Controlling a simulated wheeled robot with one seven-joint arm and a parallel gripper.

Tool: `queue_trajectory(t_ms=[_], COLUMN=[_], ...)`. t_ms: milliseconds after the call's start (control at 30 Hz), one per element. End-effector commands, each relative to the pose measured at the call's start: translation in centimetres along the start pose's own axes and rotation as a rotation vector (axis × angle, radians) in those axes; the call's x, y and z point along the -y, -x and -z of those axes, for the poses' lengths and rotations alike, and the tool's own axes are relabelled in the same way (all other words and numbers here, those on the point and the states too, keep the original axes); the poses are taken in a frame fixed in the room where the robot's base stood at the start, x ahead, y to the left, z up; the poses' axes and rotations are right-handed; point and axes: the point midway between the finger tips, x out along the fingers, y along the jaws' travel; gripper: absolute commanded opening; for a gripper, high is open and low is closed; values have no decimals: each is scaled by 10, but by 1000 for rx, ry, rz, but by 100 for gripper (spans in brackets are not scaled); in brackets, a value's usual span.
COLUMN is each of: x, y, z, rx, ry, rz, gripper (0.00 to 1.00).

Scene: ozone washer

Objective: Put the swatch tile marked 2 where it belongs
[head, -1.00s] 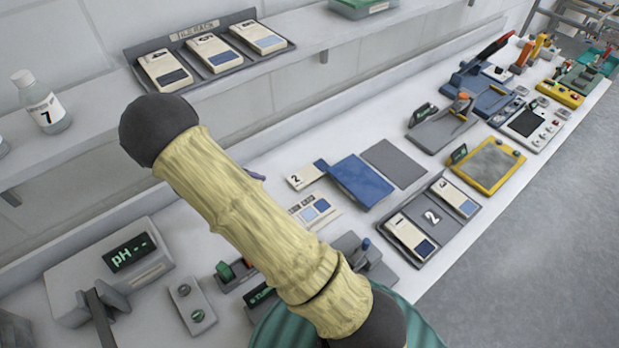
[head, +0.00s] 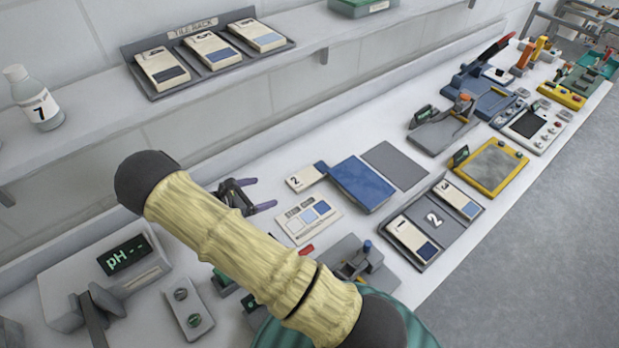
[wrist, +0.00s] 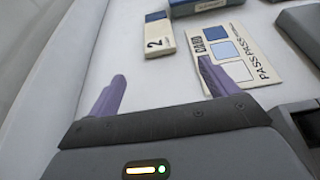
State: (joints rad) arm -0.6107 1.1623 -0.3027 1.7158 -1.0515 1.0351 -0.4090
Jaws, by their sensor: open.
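The swatch tile marked 2 (head: 303,179) is a cream tile with a dark blue end, lying flat on the bench with that end against or close to a blue panel (head: 361,184). It also shows in the wrist view (wrist: 157,38), ahead of the fingers. A grey tray (head: 433,239) holds tile 1 on its left and tile 3 on its right; its middle place, marked 2, is empty. My gripper (head: 262,194) has purple fingers, spread and empty, left of the tile and apart from it. The fingers also show in the wrist view (wrist: 161,72).
A swatch card (head: 307,218) lies in front of the tile, close to my right finger in the wrist view. A tile rack (head: 195,28) with three tiles stands on the shelf. A grey plate (head: 395,164) lies beyond the blue panel. Devices crowd the bench's far end.

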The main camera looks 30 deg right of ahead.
Motion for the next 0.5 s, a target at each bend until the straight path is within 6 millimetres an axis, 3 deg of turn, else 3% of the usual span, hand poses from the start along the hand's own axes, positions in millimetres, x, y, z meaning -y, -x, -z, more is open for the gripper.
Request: queue_trajectory(t_ms=[300, 500], x=[0, 0], y=[-59, -82], z=[2, 2], rx=[-1, -2], ry=[-2, 0], rz=[3, 1], gripper=[85, 85])
